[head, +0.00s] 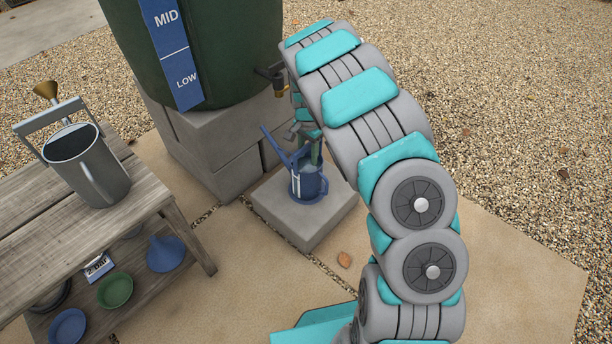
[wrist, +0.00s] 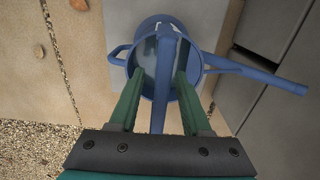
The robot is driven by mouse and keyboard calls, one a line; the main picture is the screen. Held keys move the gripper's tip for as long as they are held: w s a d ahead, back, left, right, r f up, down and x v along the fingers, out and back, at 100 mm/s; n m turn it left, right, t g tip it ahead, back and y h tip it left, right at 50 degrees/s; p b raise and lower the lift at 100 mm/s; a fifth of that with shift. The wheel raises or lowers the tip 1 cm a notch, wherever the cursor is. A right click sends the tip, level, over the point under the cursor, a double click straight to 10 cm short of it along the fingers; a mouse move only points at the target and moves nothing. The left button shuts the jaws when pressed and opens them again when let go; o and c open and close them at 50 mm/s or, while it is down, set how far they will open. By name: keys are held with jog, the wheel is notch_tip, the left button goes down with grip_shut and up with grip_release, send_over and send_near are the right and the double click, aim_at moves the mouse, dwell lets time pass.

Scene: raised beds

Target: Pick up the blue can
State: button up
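The blue can (head: 309,188) is a watering can standing upright on a low concrete block, its spout pointing up and left in the head view. In the wrist view the blue can (wrist: 198,75) is seen from above, with its spout to the right and a loop handle on the left. A blue bar handle crosses over its mouth. My gripper (wrist: 161,76) has its two green fingers on either side of this bar, with gaps visible on both sides. In the head view my gripper (head: 308,150) comes down over the can, partly hidden by my arm.
The concrete block (head: 312,230) stands below a dark green water barrel (head: 210,55) with a tap (head: 272,75), close above the can. A wooden bench (head: 140,190) at left holds a grey can (head: 92,165); bowls and a blue funnel (head: 165,252) are below. Paving in front is mostly clear.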

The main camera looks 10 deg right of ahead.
grip_shut()
dwell(1.2)
